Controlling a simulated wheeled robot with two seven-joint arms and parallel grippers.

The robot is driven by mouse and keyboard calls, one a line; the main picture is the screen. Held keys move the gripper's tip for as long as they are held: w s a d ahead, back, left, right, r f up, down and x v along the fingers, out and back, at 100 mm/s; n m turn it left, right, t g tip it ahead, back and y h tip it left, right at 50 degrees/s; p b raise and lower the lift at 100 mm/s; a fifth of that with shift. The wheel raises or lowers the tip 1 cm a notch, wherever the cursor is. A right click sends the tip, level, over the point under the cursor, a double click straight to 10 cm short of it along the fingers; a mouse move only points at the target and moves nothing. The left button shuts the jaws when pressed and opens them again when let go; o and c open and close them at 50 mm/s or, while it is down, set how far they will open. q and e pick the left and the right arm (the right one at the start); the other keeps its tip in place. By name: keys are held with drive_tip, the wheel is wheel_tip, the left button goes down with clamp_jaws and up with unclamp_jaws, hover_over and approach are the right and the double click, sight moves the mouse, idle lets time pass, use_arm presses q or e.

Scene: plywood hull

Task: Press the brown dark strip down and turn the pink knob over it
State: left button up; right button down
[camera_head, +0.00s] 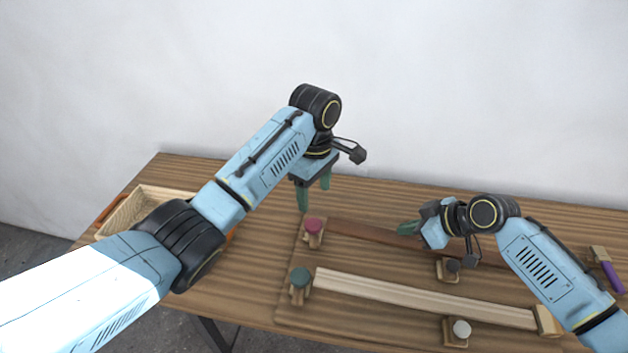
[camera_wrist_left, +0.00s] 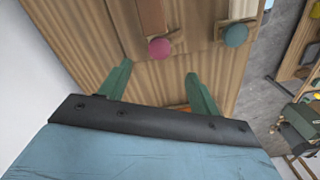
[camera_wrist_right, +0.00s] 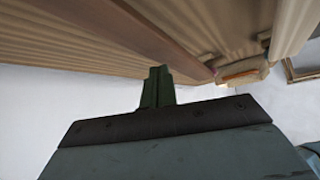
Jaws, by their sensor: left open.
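The brown dark strip (camera_head: 365,233) lies along the back of the wooden board, and it also shows in the left wrist view (camera_wrist_left: 152,16). The pink knob (camera_head: 313,226) sits on a small wooden block at the strip's left end; it also shows in the left wrist view (camera_wrist_left: 160,48). My left gripper (camera_head: 314,195) is open and empty, above and behind the pink knob, fingers pointing down. My right gripper (camera_head: 402,229) has its green fingers together, at the strip's middle stretch. The right wrist view (camera_wrist_right: 158,72) shows them close to the strip; contact cannot be told.
A teal knob (camera_head: 300,277) and a pale strip (camera_head: 420,298) lie in front. A dark knob (camera_head: 453,265) and a white knob (camera_head: 461,328) sit on blocks to the right.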

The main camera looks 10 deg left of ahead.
sight(314, 224)
use_arm(q)
wheel_tip(314, 224, down, 10)
drive_tip(key=shift+r, duration=0.1)
idle(0.4)
drive_tip(key=c, duration=1.1)
drive_tip(key=shift+o, duration=0.2)
use_arm(e)
drive_tip(key=shift+f, duration=0.1)
drive_tip(key=shift+f, duration=0.1)
